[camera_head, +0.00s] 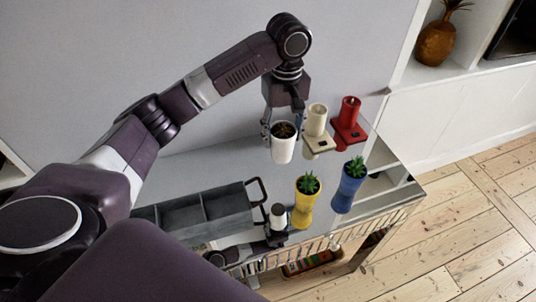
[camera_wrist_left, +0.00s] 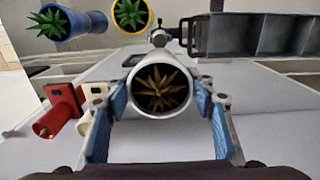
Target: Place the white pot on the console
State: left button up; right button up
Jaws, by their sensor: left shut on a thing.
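The white pot (camera_head: 283,150) holds a brownish spiky plant. My left gripper (camera_head: 281,131) is shut on its upper part, coming from above. In the left wrist view the pot (camera_wrist_left: 160,112) sits between the two blue-padded fingers (camera_wrist_left: 160,100), its opening facing the camera. The console (camera_head: 225,168) has a pale, shiny top against the wall. The pot is over the console's back part; I cannot tell whether its base touches the top.
A beige candle holder (camera_head: 317,126) and a red one (camera_head: 349,122) stand close right of the pot. Yellow (camera_head: 304,208) and blue (camera_head: 346,192) plant pots stand in front. Clear top lies left of the pot.

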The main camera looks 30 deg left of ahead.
pick_arm(q)
notch_tip(320, 180, down, 15)
jog(key=shift+r+p, duration=0.1)
jog(key=shift+p, duration=0.9)
jog(key=o, duration=1.1)
jog(key=shift+o, duration=0.2)
notch_tip(320, 180, up, 12)
jog(key=shift+b, duration=0.85)
